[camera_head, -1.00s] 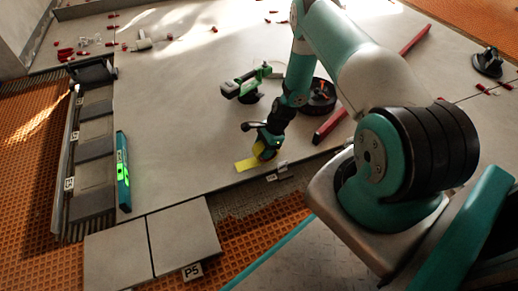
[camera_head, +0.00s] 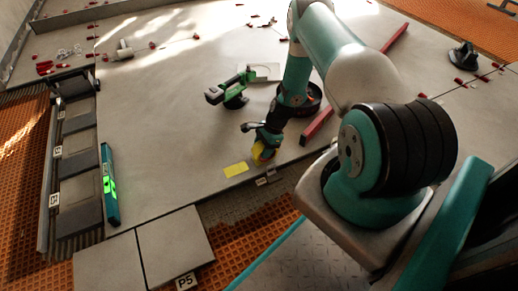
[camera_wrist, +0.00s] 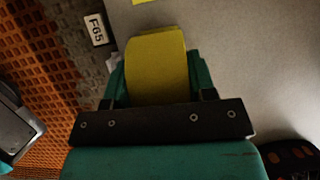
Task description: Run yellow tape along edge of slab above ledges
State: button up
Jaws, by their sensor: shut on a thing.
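My gripper (camera_head: 266,143) is shut on a yellow tape roll (camera_head: 259,155), held low over the front edge of the large grey slab (camera_head: 170,120). In the wrist view the roll (camera_wrist: 157,62) sits between the green fingers of my gripper (camera_wrist: 157,82). A short flat yellow tape strip (camera_head: 236,170) lies on the slab near its edge, left of the roll with bare slab between. Its end shows at the top of the wrist view (camera_wrist: 139,2). A small labelled piece (camera_head: 266,179) is at the slab edge below the roll; I cannot tell whether it is a ledge.
A green-handled tool (camera_head: 232,92) and a red bar (camera_head: 318,124) lie on the slab. Two pale tiles, one labelled P5 (camera_head: 176,243), lie in front over orange matting. Open slab lies around the strip.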

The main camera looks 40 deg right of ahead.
jog(key=shift+s+d+r, duration=0.1)
jog(key=shift+s+d, duration=0.1)
jog(key=shift+d, duration=0.55)
jog(key=shift+s+d+f, duration=0.1)
jog(key=shift+s+d, duration=0.15)
jog(key=shift+d, duration=0.5)
jog(key=shift+s+d+r, duration=0.1)
jog(key=shift+s+d, duration=0.1)
jog(key=shift+d, duration=0.55)
jog(key=shift+s+d+b, duration=0.2)
jog(key=shift+d, duration=0.5)
jog(key=shift+s+d+b, duration=0.15)
jog(key=shift+s+d, duration=0.05)
jog(key=shift+d, duration=0.5)
notch_tip(320, 180, up, 8)
jog(key=p, duration=0.6)
jog(key=shift+p, duration=0.4)
